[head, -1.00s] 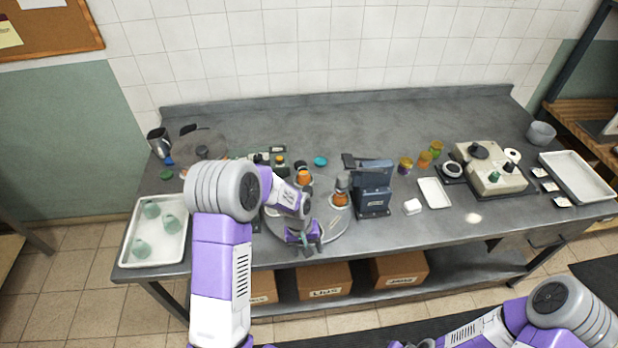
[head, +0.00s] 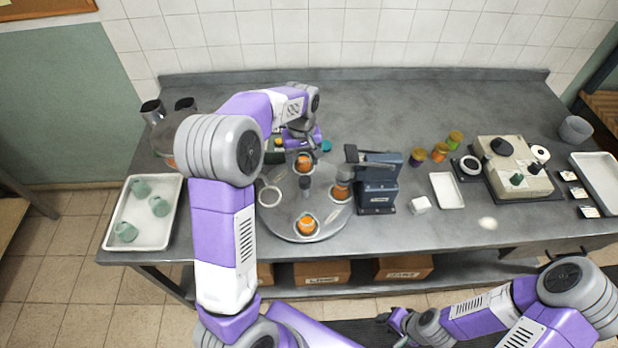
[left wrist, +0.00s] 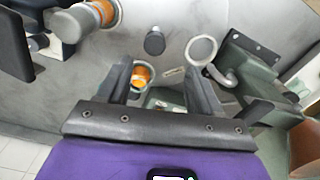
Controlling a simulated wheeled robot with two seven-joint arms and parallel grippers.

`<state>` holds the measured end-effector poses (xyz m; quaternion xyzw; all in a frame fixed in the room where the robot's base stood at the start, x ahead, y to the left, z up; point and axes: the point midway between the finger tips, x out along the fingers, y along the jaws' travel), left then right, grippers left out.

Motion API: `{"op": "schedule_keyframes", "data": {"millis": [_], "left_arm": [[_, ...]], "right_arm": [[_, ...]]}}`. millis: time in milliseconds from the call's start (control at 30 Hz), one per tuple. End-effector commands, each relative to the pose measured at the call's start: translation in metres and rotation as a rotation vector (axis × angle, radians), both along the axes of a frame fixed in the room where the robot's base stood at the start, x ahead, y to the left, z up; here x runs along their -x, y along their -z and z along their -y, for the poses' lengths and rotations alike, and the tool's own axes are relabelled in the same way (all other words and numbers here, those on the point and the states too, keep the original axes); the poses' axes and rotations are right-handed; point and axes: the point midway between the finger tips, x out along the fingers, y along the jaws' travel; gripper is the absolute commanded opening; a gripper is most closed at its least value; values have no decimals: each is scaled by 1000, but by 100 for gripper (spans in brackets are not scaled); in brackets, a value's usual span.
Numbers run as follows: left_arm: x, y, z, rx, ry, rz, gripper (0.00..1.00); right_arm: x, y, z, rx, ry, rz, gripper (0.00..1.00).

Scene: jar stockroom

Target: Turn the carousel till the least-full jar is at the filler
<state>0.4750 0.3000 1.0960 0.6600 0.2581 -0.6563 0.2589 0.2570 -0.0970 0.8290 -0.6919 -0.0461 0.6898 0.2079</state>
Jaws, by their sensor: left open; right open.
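The round grey carousel (head: 285,226) stands at the front of the bench. It bears orange jars at the back (head: 304,164), at the front (head: 307,225) and at the right (head: 341,192), plus an empty ring seat (head: 269,194) at the left. The right jar is under the spout of the dark filler (head: 378,185). A dark knob (head: 306,186) is at the centre. My left gripper (head: 301,145) is open behind the back jar. In the left wrist view, that jar (left wrist: 142,76) shows beside the left finger. My right gripper (head: 388,319) is low, off the bench. Fill levels are unclear.
A white tray (head: 117,243) with green jars is at the left. Several coloured jars, including an orange one (head: 440,153), stand right of the filler near a white tray (head: 447,190). A beige device (head: 514,172) is further right. The back of the bench is clear.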

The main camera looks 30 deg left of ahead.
Motion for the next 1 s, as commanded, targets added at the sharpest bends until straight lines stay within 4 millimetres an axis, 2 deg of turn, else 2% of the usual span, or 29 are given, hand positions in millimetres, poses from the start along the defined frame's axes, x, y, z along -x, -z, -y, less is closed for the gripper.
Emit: {"op": "schedule_keyframes", "data": {"millis": [33, 200, 367, 700, 833, 1000], "left_arm": [[0, 13, 0, 1, 1, -1, 65], [0, 28, 0, 1, 1, -1, 65], [0, 40, 0, 1, 1, -4, 65], [0, 90, 1, 1, 2, -3, 65], [0, 101, 1, 1, 2, -2, 65], [-1, 103, 1, 1, 2, 0, 65]], "right_arm": [[0, 13, 0, 0, 0, 1, 43], [-1, 27, 0, 0, 1, 2, 43], [-1, 29, 0, 0, 1, 2, 43], [-1, 33, 0, 0, 1, 2, 43], [-1, 33, 0, 0, 1, 2, 43], [-1, 33, 0, 0, 1, 2, 43]]}}
